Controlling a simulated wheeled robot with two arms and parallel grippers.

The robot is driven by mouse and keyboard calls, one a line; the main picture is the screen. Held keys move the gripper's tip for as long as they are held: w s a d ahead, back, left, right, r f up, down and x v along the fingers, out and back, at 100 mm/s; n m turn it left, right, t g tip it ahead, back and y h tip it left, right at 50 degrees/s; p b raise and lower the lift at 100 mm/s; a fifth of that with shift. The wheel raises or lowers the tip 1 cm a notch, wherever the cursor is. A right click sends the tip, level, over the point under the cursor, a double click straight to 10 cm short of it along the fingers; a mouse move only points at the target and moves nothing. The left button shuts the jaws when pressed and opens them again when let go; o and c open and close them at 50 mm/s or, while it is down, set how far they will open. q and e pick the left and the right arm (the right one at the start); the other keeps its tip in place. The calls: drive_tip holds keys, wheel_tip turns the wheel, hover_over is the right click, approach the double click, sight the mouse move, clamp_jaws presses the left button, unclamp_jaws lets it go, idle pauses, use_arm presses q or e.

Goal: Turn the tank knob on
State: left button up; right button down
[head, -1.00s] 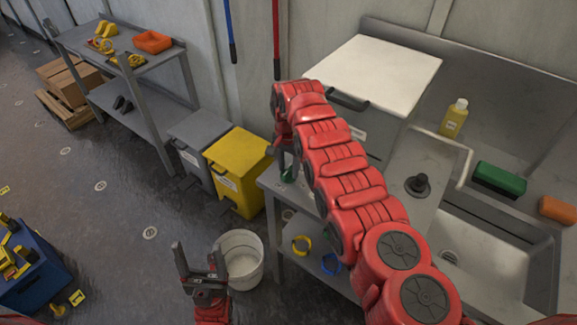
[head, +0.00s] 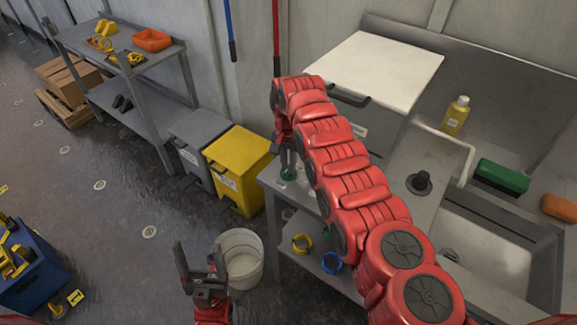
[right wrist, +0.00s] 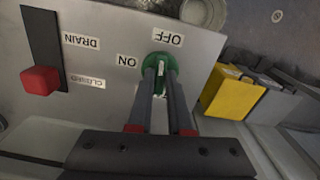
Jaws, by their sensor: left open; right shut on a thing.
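The green tank knob (right wrist: 158,64) sits on a grey panel (right wrist: 105,45) in the right wrist view. An OFF label (right wrist: 168,40) is just above it and an ON label (right wrist: 127,60) is to its left, both upside down in this view. My right gripper (right wrist: 162,72) is shut on the knob, one finger on each side of its grip. In the head view the knob (head: 288,174) shows at the counter's left corner, below my right gripper (head: 288,158). My left gripper (head: 202,265) is open and empty, low over the floor near a white bucket.
A red handle (right wrist: 40,80) marked DRAIN and CLOSED is left of the knob. A yellow bin (head: 238,165) and a grey bin (head: 198,148) stand left of the counter. The white bucket (head: 241,262) is beside my left gripper. A sink (head: 490,255) lies right.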

drive_tip(key=n+b, duration=0.2)
drive_tip(key=n, duration=0.1)
drive_tip(key=n+b, duration=0.1)
drive_tip(key=shift+f+b, duration=0.25)
drive_tip(key=shift+b, duration=0.05)
drive_tip(key=n+b, duration=0.1)
drive_tip(key=n, duration=0.2)
drive_tip(key=shift+r, duration=0.2)
drive_tip(key=n, duration=0.3)
drive_tip(key=shift+n+b, duration=0.3)
drive_tip(key=shift+n, duration=0.1)
drive_tip(key=n, duration=0.5)
drive_tip(key=shift+n, duration=0.4)
drive_tip(key=c, duration=0.8)
unclamp_jaws()
drive_tip(key=shift+c, duration=0.2)
